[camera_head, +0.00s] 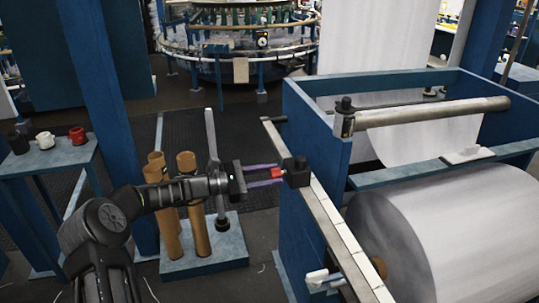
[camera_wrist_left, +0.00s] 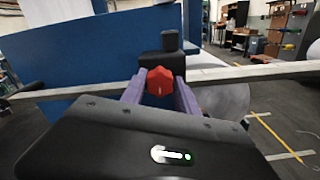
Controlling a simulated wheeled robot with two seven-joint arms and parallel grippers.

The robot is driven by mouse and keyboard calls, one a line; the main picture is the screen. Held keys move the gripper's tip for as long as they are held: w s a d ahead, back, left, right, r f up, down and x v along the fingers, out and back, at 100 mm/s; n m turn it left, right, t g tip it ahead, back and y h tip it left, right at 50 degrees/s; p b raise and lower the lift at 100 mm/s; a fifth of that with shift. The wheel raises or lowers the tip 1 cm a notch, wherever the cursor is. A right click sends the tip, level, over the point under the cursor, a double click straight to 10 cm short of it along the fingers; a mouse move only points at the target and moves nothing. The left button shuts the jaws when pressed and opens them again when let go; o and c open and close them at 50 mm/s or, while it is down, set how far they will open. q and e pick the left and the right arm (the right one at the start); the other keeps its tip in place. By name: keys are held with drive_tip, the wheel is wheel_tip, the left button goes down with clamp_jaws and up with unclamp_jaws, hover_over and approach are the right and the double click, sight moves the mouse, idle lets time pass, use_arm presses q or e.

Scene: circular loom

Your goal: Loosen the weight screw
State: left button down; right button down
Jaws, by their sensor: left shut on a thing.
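The weight screw is a red knob (camera_head: 278,173) on the side of a black weight block (camera_head: 297,172). The block sits on a long pale metal bar (camera_head: 331,226) beside the blue frame. My left gripper (camera_head: 279,174) reaches in from the left, its purple fingers shut on the red knob. In the left wrist view the red knob (camera_wrist_left: 159,81) is between the two purple fingertips, with the black block (camera_wrist_left: 164,62) behind it. My right gripper is not in view.
The blue frame (camera_head: 300,133) holds a large white fabric roll (camera_head: 455,225). Brown tubes (camera_head: 197,230) stand on a blue base below my left arm. A small table (camera_head: 58,155) with mugs is at the left. The circular loom (camera_head: 240,45) is behind.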

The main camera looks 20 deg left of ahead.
use_arm(q)
drive_tip(key=c, duration=1.4)
unclamp_jaws()
drive_tip(key=shift+n, duration=0.5)
drive_tip(key=o, duration=0.4)
drive_tip(key=shift+b, duration=0.3)
drive_tip(key=shift+a, duration=0.1)
drive_tip(key=v, duration=0.7)
drive_tip(key=shift+p, duration=0.35)
